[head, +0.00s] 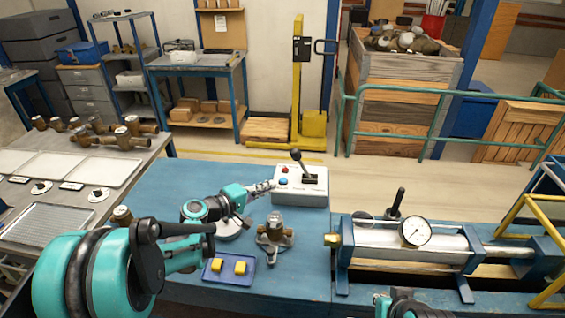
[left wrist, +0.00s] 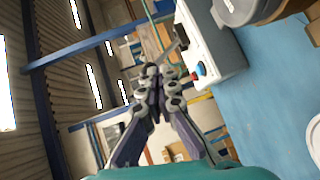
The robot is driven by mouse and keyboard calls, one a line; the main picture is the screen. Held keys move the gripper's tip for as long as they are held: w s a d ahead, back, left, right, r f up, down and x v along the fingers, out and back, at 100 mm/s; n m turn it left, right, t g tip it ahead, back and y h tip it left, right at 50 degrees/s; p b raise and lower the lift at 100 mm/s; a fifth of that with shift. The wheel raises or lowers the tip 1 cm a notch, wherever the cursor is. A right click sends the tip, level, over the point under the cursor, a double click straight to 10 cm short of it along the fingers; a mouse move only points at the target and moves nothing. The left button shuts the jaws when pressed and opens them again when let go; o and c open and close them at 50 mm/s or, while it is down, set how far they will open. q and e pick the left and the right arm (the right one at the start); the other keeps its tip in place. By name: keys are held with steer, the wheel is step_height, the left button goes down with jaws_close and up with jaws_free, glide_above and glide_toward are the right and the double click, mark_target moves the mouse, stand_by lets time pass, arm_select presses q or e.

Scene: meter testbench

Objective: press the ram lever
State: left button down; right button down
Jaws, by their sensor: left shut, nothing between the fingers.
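A white control box (head: 300,186) stands on the blue bench, with a black lever (head: 301,161) on top. A red button (head: 284,170) and a blue button (head: 283,181) sit left of the lever. My left gripper (head: 270,186) is shut and empty, with its tips at the box's left side, near the blue button. I cannot tell whether they touch the box. The left wrist view shows the closed fingers (left wrist: 154,75) and the box (left wrist: 212,45) beside them. Another upright black handle (head: 396,201) stands behind the dial gauge. My right gripper's fingers are out of view.
A brass fitting (head: 274,234) on a flanged base and a blue tray (head: 230,278) with yellow blocks stand in front of the box. A metal cylinder rig with a round gauge (head: 415,232) stands at right. Bare blue bench (head: 205,172) lies left of the box.

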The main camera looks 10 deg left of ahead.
mark_target(302, 165)
arm_select(q)
steer(key=w+a+f+n+t+h, duration=0.1)
steer(key=w+a+f+n+t, duration=0.2)
steer(key=w+a+n+t, duration=0.1)
steer(key=w+a, duration=0.1)
steer(key=a, duration=0.1)
steer(key=shift+w+a+f, duration=0.15)
steer(key=shift+w+a, duration=0.25)
steer(key=b+x, duration=0.2)
steer(key=x, duration=0.8)
steer(key=shift+d, duration=0.15)
steer(key=d, duration=0.1)
steer(key=d+r+b, duration=0.1)
steer(key=d, duration=0.1)
steer(key=shift+w+r, duration=0.15)
steer(key=shift+w+d+r, duration=0.1)
steer(key=shift+d, duration=0.25)
steer(key=shift+r, duration=0.1)
